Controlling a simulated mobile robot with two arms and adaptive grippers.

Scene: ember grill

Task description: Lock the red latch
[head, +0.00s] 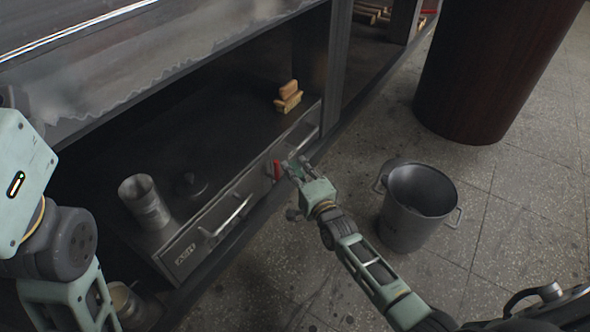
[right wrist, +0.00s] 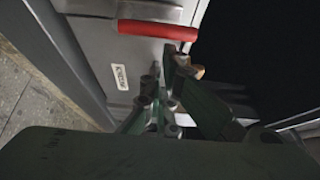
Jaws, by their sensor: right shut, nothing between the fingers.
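The red latch (head: 277,169) is a small red handle on the metal front panel of the grill's lower shelf. In the right wrist view the red latch (right wrist: 157,30) is a red bar lying across the upper part of the metal panel. My right gripper (head: 294,167) is right beside the latch, shut and empty. In the right wrist view its fingertips (right wrist: 168,70) are just below the bar's right end; whether they touch it I cannot tell. My left arm shows at the left edge of the head view, but its gripper is out of view.
A drawer with a bar handle (head: 233,213) is left of the latch. A metal canister (head: 145,202) and a yellow brush (head: 288,97) stand on the dark shelf. A grey pot (head: 405,225) stands on the tiled floor at right, near my right arm. A dark round column (head: 490,70) stands behind.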

